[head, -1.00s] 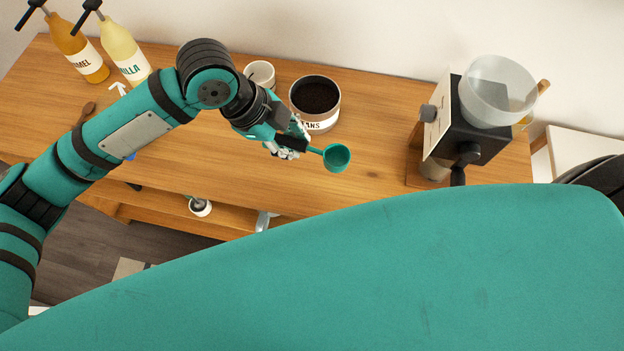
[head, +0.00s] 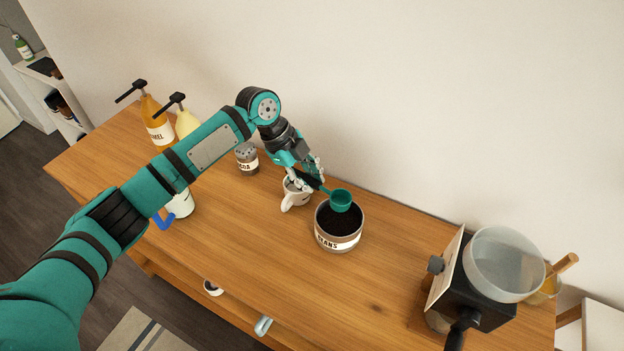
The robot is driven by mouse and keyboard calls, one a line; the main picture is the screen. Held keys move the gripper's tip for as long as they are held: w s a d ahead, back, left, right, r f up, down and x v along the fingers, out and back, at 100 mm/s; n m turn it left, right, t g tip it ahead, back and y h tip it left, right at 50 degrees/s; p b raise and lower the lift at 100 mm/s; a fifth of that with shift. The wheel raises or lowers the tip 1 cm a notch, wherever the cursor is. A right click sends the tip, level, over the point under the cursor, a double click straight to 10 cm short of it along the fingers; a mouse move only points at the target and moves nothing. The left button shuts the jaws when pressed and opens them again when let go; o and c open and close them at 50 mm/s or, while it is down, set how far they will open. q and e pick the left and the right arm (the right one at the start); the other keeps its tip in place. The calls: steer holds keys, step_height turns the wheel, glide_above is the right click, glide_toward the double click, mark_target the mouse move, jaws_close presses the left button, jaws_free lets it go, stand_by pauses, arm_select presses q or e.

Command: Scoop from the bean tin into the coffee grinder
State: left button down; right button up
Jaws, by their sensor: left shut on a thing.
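The bean tin (head: 338,243) stands upright on the wooden counter, open at the top, with dark contents and a label reading BEANS. My left gripper (head: 312,180) is shut on the handle of a teal scoop (head: 341,200). The scoop's bowl is over the far side of the tin's opening; I cannot tell whether it touches the beans or what is in it. The coffee grinder (head: 477,295) stands at the right, a black body with a clear, empty-looking hopper (head: 504,264) on top. My right gripper is not in view.
A white mug (head: 295,196) stands just left of the tin, close under my left gripper. A labelled shaker (head: 247,158) and syrup bottles (head: 157,125) are further left. The counter (head: 385,265) between tin and grinder is clear.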

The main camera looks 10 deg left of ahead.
arm_select(q)
steer(key=shift+d+r, duration=0.1)
steer(key=shift+f, duration=0.35)
steer(key=d+f+t+y+p, duration=0.1)
steer(key=y+p, duration=0.1)
steer(key=s+d+f+t+y+p, duration=0.1)
steer(key=d+y+p, duration=0.1)
steer(key=s+d+f+t+y+p, duration=0.1)
steer(key=y+p, duration=0.1)
steer(key=shift+s+d+f+m+t+y, duration=0.2)
steer(key=shift+f+m+t+y, duration=0.1)
steer(key=shift+m+y, duration=0.1)
steer(key=shift+s+d+f+t+y+p, duration=0.1)
steer(key=shift+s+d+t+y+p, duration=0.1)
steer(key=shift+t+y+p, duration=0.25)
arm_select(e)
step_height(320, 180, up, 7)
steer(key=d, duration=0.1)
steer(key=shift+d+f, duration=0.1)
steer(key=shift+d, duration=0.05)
arm_select(q)
steer(key=shift+w+a, duration=0.1)
stand_by(0.3)
